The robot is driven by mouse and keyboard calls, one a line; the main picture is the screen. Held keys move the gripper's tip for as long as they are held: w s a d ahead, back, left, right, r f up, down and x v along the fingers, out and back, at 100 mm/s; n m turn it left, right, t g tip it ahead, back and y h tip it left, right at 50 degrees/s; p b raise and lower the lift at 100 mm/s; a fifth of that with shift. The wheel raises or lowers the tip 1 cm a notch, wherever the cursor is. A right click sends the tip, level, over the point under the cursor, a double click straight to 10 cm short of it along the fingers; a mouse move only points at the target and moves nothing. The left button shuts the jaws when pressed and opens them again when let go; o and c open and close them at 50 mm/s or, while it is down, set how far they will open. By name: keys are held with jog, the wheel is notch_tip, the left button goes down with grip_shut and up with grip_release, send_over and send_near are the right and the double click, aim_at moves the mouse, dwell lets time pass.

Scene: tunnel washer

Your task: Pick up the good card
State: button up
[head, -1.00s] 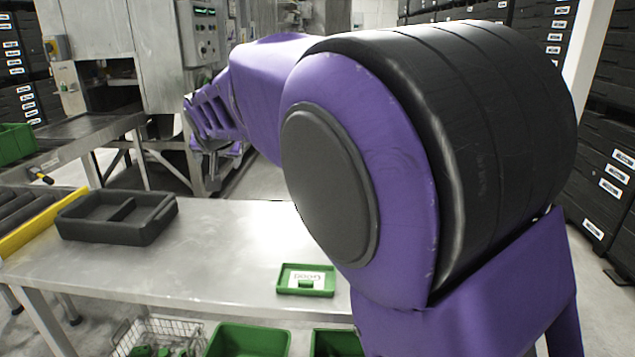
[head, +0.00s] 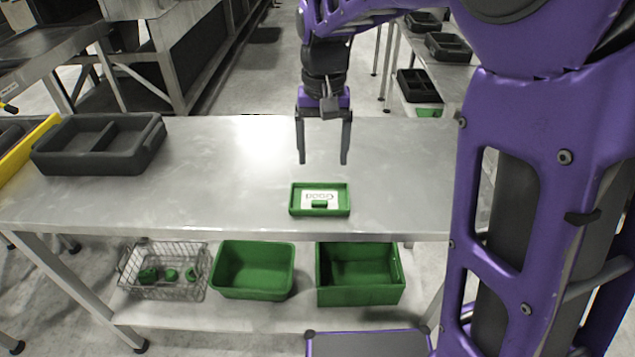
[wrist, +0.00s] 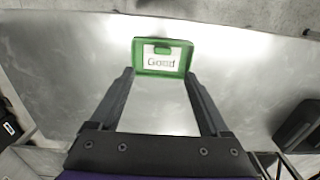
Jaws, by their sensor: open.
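The good card (head: 320,196) is a green rectangular tray-like piece with a raised rim, a white label and a small green tab. It lies flat near the front edge of the metal table. Its label reads "Good" in the wrist view (wrist: 161,62), where it shows just beyond the fingertips. My gripper (head: 324,160) hangs with its fingers pointing down, above the table and behind the card. It is open and empty. In the wrist view my two fingers (wrist: 159,75) stand apart on either side of the card's near part, and no contact shows.
A black two-compartment tray (head: 98,145) sits on the table's left. Two green bins (head: 252,270) and a wire basket (head: 163,271) with green pieces stand on the lower shelf. The table's middle (head: 215,175) is clear. More black trays (head: 448,47) stand at the back right.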

send_over(319, 200)
jog(key=f, duration=0.6)
jog(key=shift+s+d+f, duration=0.2)
jog(key=shift+d+f, duration=0.05)
jog(key=shift+f, duration=0.05)
jog(key=shift+w+a+f+b, duration=0.15)
jog(key=shift+f+b, duration=0.1)
jog(key=shift+f, duration=1.05)
jog(key=shift+w+a+f+b, duration=0.1)
jog(key=shift+f+b, duration=0.1)
jog(key=shift+f, duration=1.1)
grip_shut()
